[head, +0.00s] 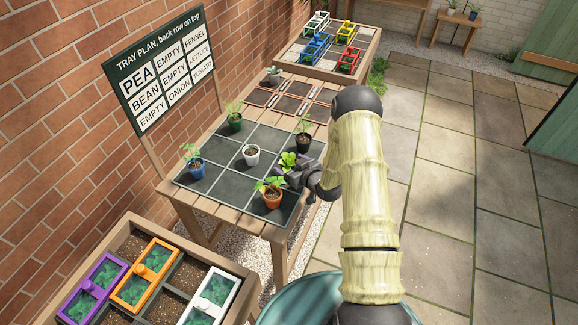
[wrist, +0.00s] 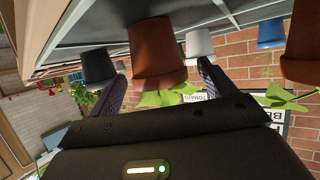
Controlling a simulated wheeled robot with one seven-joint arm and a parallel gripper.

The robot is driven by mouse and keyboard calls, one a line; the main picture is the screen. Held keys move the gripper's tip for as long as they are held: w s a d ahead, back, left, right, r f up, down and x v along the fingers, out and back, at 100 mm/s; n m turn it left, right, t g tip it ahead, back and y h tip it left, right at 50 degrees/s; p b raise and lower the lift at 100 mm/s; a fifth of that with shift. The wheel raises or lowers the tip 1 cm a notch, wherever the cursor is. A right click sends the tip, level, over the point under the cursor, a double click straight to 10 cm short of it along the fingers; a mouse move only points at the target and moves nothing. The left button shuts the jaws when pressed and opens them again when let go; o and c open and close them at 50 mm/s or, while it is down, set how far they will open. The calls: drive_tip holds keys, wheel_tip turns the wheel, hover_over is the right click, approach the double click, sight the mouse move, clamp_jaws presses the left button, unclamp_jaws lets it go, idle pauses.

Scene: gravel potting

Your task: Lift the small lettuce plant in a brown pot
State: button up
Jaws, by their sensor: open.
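The small lettuce plant (head: 288,160) shows bright green leaves at the right side of the dark tray grid in the head view; my gripper hides its pot there. In the wrist view, which is upside down, its brown pot (wrist: 157,52) stands on the tray with light green leaves (wrist: 165,96). My gripper (head: 286,174) is open beside the plant, low over the tray's right edge. In the wrist view the fingers of my gripper (wrist: 160,72) point toward the pot, one on each side of it in the picture. I cannot tell whether they touch it.
Close by stand a black pot (head: 303,142), a white pot (head: 251,157) and an orange pot (head: 271,200) with a leafy plant. A blue pot (head: 195,170) and a green pot (head: 235,125) stand farther left. A sign (head: 160,70) rises behind the tray.

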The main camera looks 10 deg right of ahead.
sight(289, 159)
drive_tip(key=shift+x, duration=0.85)
drive_tip(key=c, duration=1.1)
wheel_tip(289, 159, up, 10)
drive_tip(key=shift+b, duration=0.8)
